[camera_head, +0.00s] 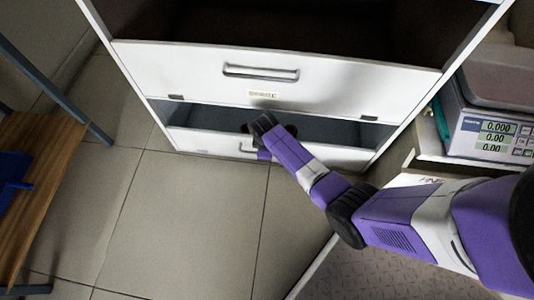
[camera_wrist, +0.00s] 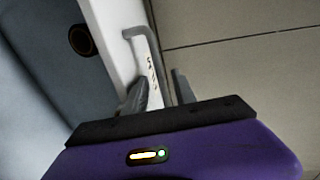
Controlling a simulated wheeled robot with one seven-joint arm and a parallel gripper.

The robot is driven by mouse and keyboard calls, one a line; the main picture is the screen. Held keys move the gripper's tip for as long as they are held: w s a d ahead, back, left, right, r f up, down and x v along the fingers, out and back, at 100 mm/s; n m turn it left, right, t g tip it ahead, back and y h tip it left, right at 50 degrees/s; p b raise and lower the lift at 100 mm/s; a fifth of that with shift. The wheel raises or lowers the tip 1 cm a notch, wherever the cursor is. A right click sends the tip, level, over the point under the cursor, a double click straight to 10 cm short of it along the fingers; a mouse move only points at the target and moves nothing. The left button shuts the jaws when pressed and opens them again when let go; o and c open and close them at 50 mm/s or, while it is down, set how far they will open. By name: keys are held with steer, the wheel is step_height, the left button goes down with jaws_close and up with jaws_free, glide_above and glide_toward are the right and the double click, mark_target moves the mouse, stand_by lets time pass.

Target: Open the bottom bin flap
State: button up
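The bottom bin flap (camera_head: 200,141) is a white panel at the foot of the white cabinet in the head view. A gap above it shows the grey bin inside, so it stands at least partly open. Its grey bar handle (camera_wrist: 153,62) shows in the wrist view on the white flap face (camera_wrist: 112,35). My gripper (camera_head: 258,147) is at this handle and hides part of it in the head view. In the wrist view my gripper (camera_wrist: 164,92) has one finger on each side of the bar; whether both touch it is unclear.
The upper flap (camera_head: 190,72), with its own handle (camera_head: 261,72), hangs just above my gripper. A scale (camera_head: 490,125) stands on a shelf at right. A wooden bench (camera_head: 35,180) is at left. The tiled floor (camera_head: 190,215) before the cabinet is clear.

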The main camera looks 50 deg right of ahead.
jaws_close()
stand_by(1.5)
